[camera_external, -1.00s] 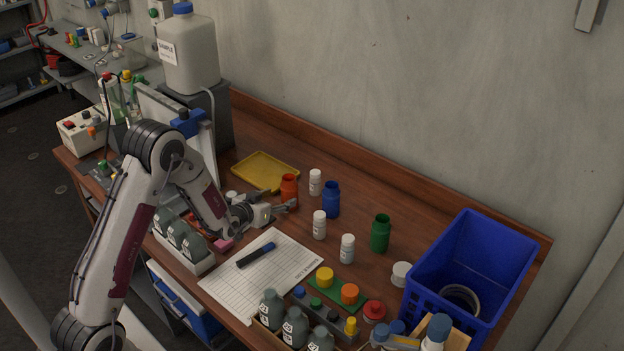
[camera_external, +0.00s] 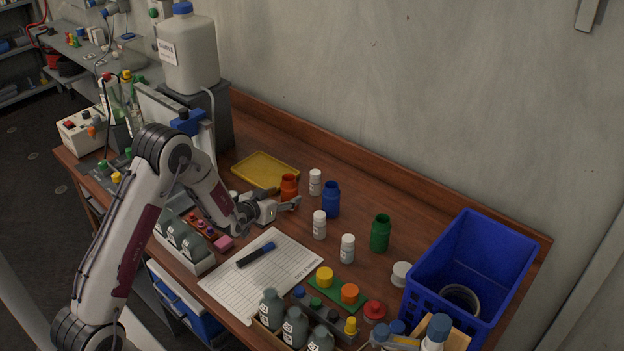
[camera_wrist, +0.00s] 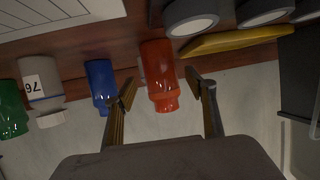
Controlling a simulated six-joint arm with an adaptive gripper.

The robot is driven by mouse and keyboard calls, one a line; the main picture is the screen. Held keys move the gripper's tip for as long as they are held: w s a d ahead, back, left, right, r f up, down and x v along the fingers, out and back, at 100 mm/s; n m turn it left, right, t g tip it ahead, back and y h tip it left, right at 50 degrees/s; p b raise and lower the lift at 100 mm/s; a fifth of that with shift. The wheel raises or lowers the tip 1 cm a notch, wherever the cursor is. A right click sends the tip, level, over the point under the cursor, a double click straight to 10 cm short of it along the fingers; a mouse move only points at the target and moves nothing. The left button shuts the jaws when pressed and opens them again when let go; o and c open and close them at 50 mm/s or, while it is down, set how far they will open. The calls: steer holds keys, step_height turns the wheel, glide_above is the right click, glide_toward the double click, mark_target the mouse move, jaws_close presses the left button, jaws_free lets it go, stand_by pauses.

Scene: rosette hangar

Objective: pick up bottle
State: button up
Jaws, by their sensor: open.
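An orange-red bottle (camera_external: 289,187) stands upright on the brown bench, just behind my gripper (camera_external: 290,204). In the wrist view the orange-red bottle (camera_wrist: 158,75) appears between my two open fingers (camera_wrist: 163,100), with a visible gap on each side. A blue bottle (camera_external: 331,200) stands to its right; in the wrist view it (camera_wrist: 101,85) lies left of the left finger. A green bottle (camera_external: 381,234) stands further right. Small white bottles stand around them: one behind (camera_external: 315,182), two nearer the front (camera_external: 319,225) (camera_external: 347,248). The orange-red bottle's lower part is partly hidden in the external view.
A yellow tray (camera_external: 284,163) lies behind the orange-red bottle. A written sheet (camera_external: 290,272) with a dark marker (camera_external: 256,255) lies in front. A rack of grey bottles (camera_external: 196,264) stands at left, and a blue crate (camera_external: 489,240) at right.

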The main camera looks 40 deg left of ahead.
mark_target(285, 195)
steer(key=shift+x, duration=2.2)
steer(key=c, duration=1.1)
